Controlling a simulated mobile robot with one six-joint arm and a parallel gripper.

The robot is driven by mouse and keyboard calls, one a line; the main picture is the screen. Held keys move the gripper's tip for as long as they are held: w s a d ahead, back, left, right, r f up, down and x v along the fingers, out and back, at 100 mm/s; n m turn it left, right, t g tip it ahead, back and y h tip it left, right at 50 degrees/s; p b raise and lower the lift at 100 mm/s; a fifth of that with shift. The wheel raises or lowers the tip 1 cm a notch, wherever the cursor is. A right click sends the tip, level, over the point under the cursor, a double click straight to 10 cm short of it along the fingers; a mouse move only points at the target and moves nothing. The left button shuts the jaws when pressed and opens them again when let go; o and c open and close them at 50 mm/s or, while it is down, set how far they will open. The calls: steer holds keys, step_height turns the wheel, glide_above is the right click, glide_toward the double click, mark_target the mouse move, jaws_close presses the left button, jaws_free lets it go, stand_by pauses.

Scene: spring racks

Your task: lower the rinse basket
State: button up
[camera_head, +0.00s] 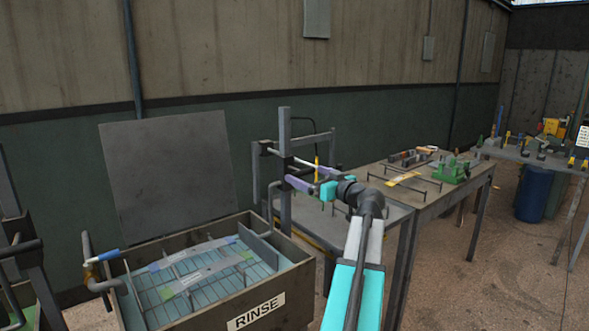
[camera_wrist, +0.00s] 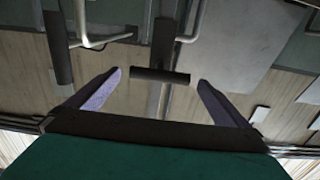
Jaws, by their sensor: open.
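The rinse tank (camera_head: 292,285) stands at the lower left of the head view, marked RINSE. A wire rinse basket (camera_head: 235,283) shows inside it over pale blue liquid, with flat spring leaves (camera_head: 205,271) on it. I cannot tell how deep the basket sits. My gripper (camera_head: 303,174) is open, beyond the tank's right side, near an upright post with bars. In the wrist view my gripper (camera_wrist: 160,79) has its purple fingers apart. A short dark crossbar (camera_wrist: 160,76) appears between the fingertips, with a gap on both sides. Contact is not visible.
A raised grey panel (camera_head: 170,175) stands behind the tank. A pipe with a blue end (camera_head: 108,255) is at its left rim. A workbench (camera_head: 437,190) with a green device (camera_head: 454,171) is to the right. A blue barrel (camera_head: 533,193) stands farther right; floor between is open.

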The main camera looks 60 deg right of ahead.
mark_target(295, 169)
steer(key=p+x, duration=0.1)
steer(key=x, duration=0.6)
steer(key=shift+w+d, duration=0.1)
steer(key=shift+w, duration=0.2)
steer(key=c, duration=1.2)
steer(key=shift+o, duration=0.2)
steer(key=shift+f, duration=0.15)
step_height(295, 169, down, 16)
steer(key=b, duration=1.8)
steer(key=shift+f, duration=0.1)
